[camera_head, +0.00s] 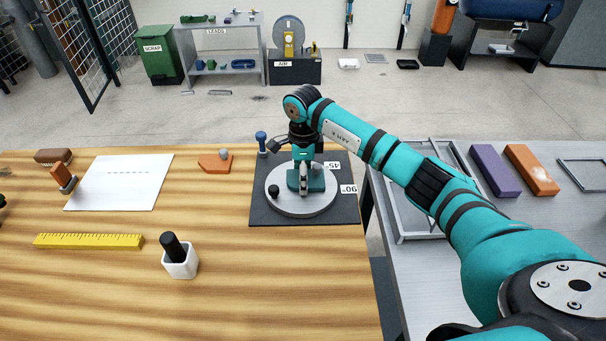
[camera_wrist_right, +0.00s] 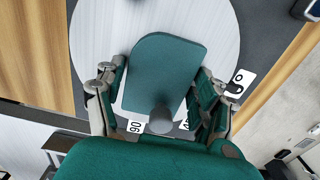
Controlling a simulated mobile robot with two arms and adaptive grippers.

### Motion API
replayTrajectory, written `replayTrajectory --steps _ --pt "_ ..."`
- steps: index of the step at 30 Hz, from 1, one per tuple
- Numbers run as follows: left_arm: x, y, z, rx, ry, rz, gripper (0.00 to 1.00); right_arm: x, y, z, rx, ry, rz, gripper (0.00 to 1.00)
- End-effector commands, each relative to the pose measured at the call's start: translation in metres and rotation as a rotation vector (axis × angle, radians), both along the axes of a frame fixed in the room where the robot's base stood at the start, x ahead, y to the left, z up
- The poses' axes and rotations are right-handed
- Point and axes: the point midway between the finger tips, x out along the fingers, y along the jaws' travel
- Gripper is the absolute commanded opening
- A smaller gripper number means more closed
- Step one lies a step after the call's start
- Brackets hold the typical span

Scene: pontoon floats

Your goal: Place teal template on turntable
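The teal template (camera_wrist_right: 165,70) is a flat plate with rounded corners and a grey knob (camera_wrist_right: 161,120). It lies over the round light-grey turntable (camera_head: 290,207) and appears to rest on it; in the head view the template (camera_head: 318,184) is partly hidden by my gripper. My right gripper (camera_head: 304,188) is above the turntable, pointing down. In the right wrist view its two fingers (camera_wrist_right: 160,98) are spread wide, one on each side of the knob, with visible gaps to it. My left gripper cannot be made out.
The turntable sits on a dark base (camera_head: 343,210) with angle labels and a blue-topped peg (camera_head: 262,140). An orange template (camera_head: 214,165), paper (camera_head: 118,183), a yellow ruler (camera_head: 88,241) and a white cup (camera_head: 180,265) lie leftward on the wooden table. Purple (camera_head: 495,171) and orange blocks (camera_head: 531,170) lie right.

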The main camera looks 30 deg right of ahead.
Motion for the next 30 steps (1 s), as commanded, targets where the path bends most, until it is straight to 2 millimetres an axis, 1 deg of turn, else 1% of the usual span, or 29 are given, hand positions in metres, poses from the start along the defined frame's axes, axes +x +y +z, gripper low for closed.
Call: replayTrajectory --steps 1,3,11,13,15,17,20,24,30 --pt "0.0 0.0 0.0 0.0 0.0 0.0 0.0 0.0 0.0 0.0 0.0 0.0 0.0 0.8" --pt "0.0 0.0 0.0 0.0 0.0 0.0 0.0 0.0 0.0 0.0 0.0 0.0 0.0 0.88" --pt "0.0 0.0 0.001 0.0 0.0 -0.001 0.0 0.0 0.0 0.001 0.0 0.0 0.0 0.88" --pt "0.0 0.0 0.005 0.0 0.0 -0.001 0.0 0.0 0.0 0.006 0.0 0.0 0.0 0.88" --pt "0.0 0.0 0.0 -0.001 0.0 -0.001 0.0 0.001 0.0 0.01 0.0 -0.004 0.0 0.88" --pt "0.0 -0.001 -0.003 -0.001 0.0 -0.002 0.0 0.001 0.0 0.018 -0.001 -0.005 0.0 0.88" --pt "0.0 -0.001 -0.009 -0.001 0.0 -0.002 0.0 0.002 -0.001 0.038 -0.001 -0.007 0.0 0.88" --pt "0.0 -0.001 -0.017 -0.001 0.0 -0.003 0.0 0.001 0.0 0.07 -0.001 -0.006 0.0 0.88" --pt "0.0 -0.001 -0.024 -0.002 0.0 -0.003 0.0 0.001 0.0 0.106 -0.001 -0.004 -0.001 0.88"
